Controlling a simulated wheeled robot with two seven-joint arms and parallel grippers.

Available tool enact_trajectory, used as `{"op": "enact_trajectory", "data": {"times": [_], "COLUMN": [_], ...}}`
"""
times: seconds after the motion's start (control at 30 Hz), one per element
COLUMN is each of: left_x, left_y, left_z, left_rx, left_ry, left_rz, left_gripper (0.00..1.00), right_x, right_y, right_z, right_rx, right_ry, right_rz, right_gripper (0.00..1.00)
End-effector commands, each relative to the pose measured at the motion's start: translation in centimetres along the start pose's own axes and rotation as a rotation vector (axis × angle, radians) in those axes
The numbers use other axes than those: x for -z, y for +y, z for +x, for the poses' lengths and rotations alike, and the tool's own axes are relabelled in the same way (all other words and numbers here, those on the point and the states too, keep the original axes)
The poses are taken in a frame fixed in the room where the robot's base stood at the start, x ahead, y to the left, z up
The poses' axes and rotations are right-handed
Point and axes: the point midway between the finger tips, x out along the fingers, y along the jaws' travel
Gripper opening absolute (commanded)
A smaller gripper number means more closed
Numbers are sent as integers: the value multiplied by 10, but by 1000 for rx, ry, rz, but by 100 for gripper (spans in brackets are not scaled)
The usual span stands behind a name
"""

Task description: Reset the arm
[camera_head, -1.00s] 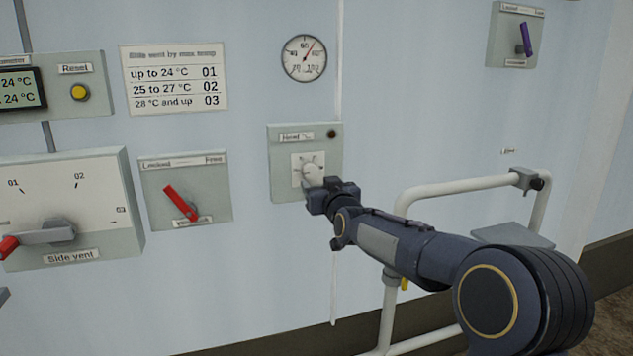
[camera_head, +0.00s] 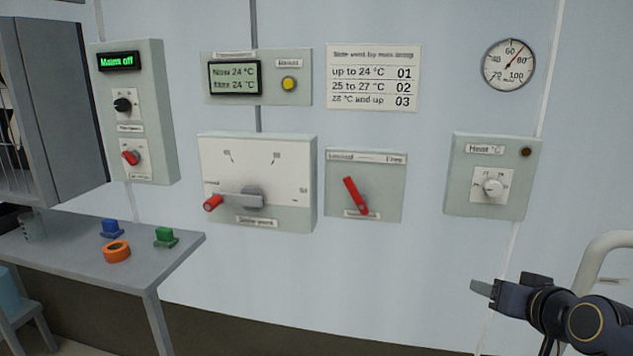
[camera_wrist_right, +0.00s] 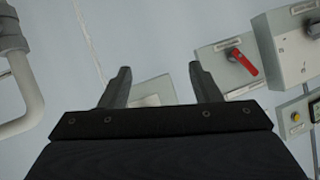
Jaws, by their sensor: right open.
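My right gripper (camera_head: 486,290) is at the lower right of the head view, below the heat dial box (camera_head: 458,205) and apart from it. In the right wrist view its two fingers (camera_wrist_right: 160,85) are spread with nothing between them. The white heat knob (camera_head: 492,188) is free of the gripper. Part of a pale box (camera_wrist_right: 152,92) shows behind the fingers in the wrist view. My left gripper is not in view.
Left of the dial are a red locking lever (camera_head: 356,195), the side vent box (camera_head: 290,160) with a red-tipped handle, and a thermometer panel (camera_head: 236,58). A grey table (camera_head: 60,248) holds small coloured parts. A white rail (camera_head: 600,262) stands at the right.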

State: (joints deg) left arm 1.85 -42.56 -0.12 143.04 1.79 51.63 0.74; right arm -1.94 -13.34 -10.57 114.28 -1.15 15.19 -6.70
Motion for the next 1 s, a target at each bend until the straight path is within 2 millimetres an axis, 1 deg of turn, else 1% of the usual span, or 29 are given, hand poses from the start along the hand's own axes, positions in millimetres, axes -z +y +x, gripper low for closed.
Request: {"op": "enact_trajectory", "data": {"times": [0.03,0.07,0.1,0.2,0.27,0.3,0.4,0.6,0.63,0.7,0.87,1.0], "left_x": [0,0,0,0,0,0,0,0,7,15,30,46], "left_y": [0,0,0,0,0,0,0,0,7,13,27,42], "left_z": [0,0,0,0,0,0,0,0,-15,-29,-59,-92], "left_rx": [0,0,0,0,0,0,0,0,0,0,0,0], "left_ry": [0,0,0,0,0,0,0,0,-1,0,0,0], "left_rz": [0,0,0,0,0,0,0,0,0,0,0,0], "left_gripper": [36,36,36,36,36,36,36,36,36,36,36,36], "right_x": [-30,-48,-71,-120,-144,-159,-194,-258,-238,-222,-191,-157], "right_y": [-10,-16,-23,-36,-42,-46,-52,-60,-65,-69,-79,-89], "right_z": [-21,-31,-44,-70,-84,-92,-111,-145,-151,-158,-174,-192], "right_rx": [28,43,60,89,99,105,113,112,113,113,113,114], "right_ry": [-72,-118,-176,-297,-357,-394,-479,-632,-627,-625,-624,-623], "right_rz": [20,29,38,51,56,57,60,59,60,60,60,60], "right_gripper": [57,57,57,57,57,57,57,57,57,57,57,57]}}
